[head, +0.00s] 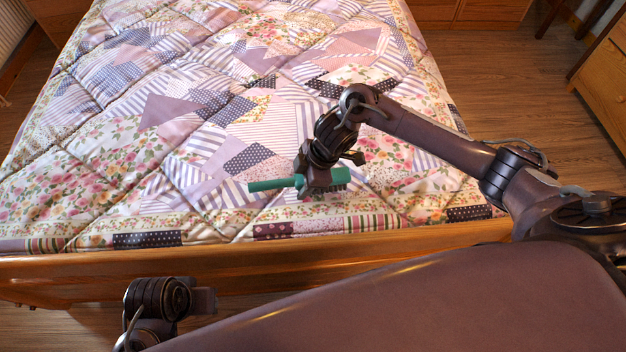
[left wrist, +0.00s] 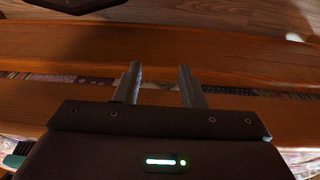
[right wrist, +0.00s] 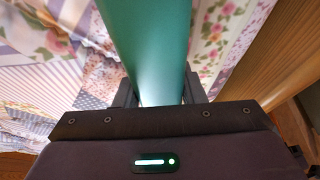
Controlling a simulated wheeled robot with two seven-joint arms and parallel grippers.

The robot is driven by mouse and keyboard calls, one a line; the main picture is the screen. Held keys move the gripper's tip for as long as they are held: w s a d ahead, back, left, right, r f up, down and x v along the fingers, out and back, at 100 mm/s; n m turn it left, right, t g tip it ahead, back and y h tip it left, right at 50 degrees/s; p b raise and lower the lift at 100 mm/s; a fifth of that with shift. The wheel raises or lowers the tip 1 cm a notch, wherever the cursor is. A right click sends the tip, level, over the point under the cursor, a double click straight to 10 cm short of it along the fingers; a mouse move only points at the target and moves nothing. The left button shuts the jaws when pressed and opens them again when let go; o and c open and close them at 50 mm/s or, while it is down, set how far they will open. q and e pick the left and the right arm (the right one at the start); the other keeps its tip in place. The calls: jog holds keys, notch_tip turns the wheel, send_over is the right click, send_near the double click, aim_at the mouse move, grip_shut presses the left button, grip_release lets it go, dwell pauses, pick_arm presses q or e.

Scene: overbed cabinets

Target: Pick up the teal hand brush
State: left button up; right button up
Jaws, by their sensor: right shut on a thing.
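The teal hand brush (head: 268,185) is over the near part of the quilted bed in the head view, its handle end pointing left. Dark bristles show under its right end. My right gripper (head: 318,182) is shut on it near its middle and hides part of it. In the right wrist view the teal brush (right wrist: 150,45) runs between the two fingers and fills the middle of the picture. I cannot tell how far it is above the quilt. My left gripper (left wrist: 160,72) is open and empty, facing the wooden bed frame.
The bed has a patchwork quilt (head: 190,110) and a wooden footboard (head: 250,270) along its near edge. A wooden drawer unit (head: 603,85) stands at the right. Wood floor (head: 510,90) is clear between the bed and that unit.

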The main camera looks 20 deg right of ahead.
aim_at(299, 178)
jog(key=shift+c, duration=0.7)
jog(key=shift+r, duration=0.1)
